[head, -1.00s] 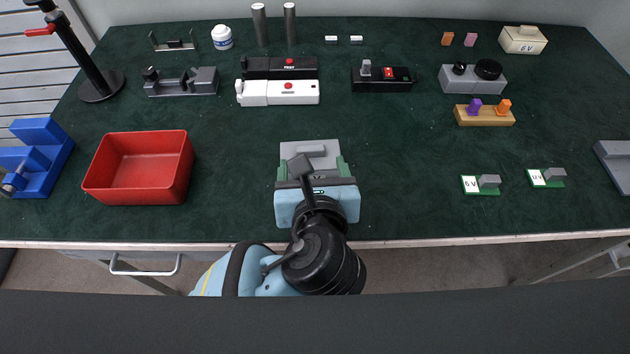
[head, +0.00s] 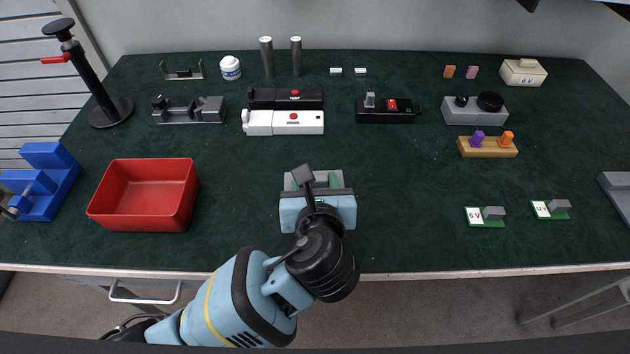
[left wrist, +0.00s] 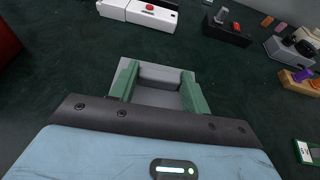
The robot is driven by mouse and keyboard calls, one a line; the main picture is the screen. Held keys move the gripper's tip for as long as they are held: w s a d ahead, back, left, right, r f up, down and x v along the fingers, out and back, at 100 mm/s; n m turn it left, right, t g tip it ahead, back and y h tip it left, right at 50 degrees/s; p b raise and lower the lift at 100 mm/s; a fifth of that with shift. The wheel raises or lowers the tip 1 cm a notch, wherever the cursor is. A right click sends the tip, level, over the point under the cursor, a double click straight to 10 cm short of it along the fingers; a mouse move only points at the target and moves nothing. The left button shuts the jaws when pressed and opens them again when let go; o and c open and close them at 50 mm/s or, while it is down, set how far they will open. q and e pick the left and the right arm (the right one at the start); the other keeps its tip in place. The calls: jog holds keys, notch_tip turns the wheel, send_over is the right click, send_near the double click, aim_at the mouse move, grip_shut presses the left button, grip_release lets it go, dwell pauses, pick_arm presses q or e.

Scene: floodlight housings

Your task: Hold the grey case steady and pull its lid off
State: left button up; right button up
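The grey case (head: 348,181) lies on the green bench top near the front middle. A raised grey bar on its lid (left wrist: 160,78) shows in the left wrist view. My left gripper (head: 320,181) reaches over the case from the front. Its green fingers stand inside the case's outline, one at each end of the bar, and seem to touch it. The wrist view shows both fingers (left wrist: 160,88) closely flanking the bar. The black wrist and blue gripper body hide the front of the case. My right gripper is not recognisable in view.
A red bin (head: 145,222) stands to the left. A white box (head: 285,123) with a red button lies behind the case. Two small green boards (head: 484,221) lie to the right, and a grey block (head: 618,190) at the right edge. The bench around the case is clear.

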pick_arm(q)
jog(key=c, duration=0.5)
jog(key=o, duration=1.1)
jog(key=shift+s, duration=0.1)
jog(key=v, duration=1.2)
jog(key=shift+o, duration=0.2)
